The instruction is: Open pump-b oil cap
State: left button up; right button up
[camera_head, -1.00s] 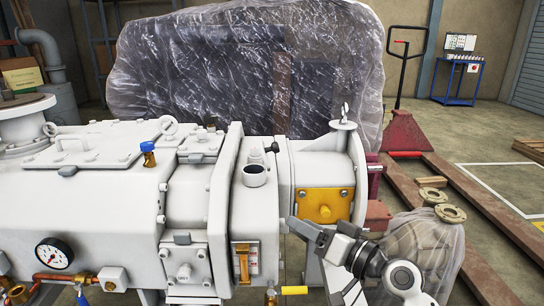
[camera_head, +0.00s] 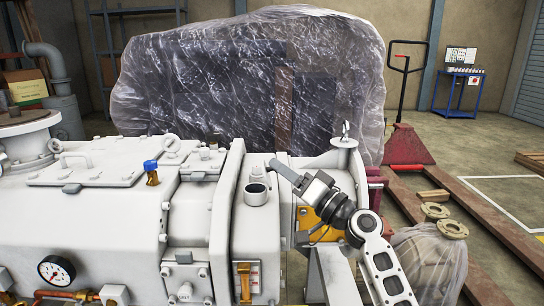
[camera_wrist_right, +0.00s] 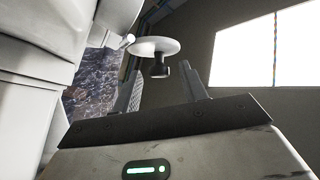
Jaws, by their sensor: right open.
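A short white filler neck (camera_head: 256,192) with a dark round top stands on the white pump (camera_head: 195,225) in the head view. I cannot tell whether a cap sits in it. My right gripper (camera_head: 284,170) reaches in from the right, its fingers just behind and right of the neck, apart from it. In the wrist view the right gripper (camera_wrist_right: 163,92) is open and empty. Beyond and between its fingers shows a white disc (camera_wrist_right: 153,45) with a dark knob (camera_wrist_right: 160,69); I cannot tell which pump part it is. My left gripper is out of view.
A brass fitting with a blue top (camera_head: 151,170) stands left of the neck. A yellow plate (camera_head: 310,222) is partly behind my right arm. A plastic-wrapped load (camera_head: 230,80) stands behind the pump. A red pallet jack (camera_head: 406,145) is at the right.

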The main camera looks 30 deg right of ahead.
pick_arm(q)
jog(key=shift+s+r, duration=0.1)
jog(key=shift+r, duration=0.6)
pick_arm(e)
jog(key=shift+x, duration=2.05)
